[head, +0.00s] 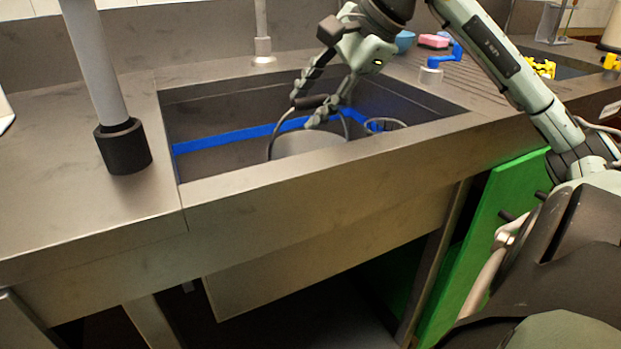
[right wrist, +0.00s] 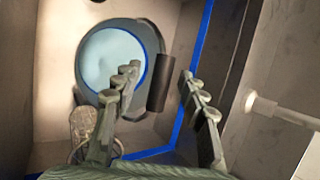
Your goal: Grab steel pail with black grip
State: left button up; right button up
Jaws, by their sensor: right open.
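The steel pail (head: 310,143) stands in the sink, its lower part hidden by the sink's front edge. Its thin wire handle is raised and carries a black grip (head: 309,102). My right gripper (head: 305,111) reaches down into the sink from above, with its fingers on either side of the grip. In the right wrist view the black grip (right wrist: 160,84) lies between the two open fingers (right wrist: 160,76), apart from the right finger. The left finger covers part of the pail (right wrist: 88,90), whose round inside looks pale blue. My left gripper is not in view.
The sink (head: 215,108) has a blue stripe along its inner walls. A round-rimmed container (head: 385,125) stands right of the pail. A grey post with a black foot (head: 123,147) rises from the left counter. A green panel (head: 490,225) is below right.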

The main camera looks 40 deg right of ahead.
jog(key=shift+w+f, duration=0.15)
grip_shut()
dwell(0.4)
jog(key=shift+r, duration=0.2)
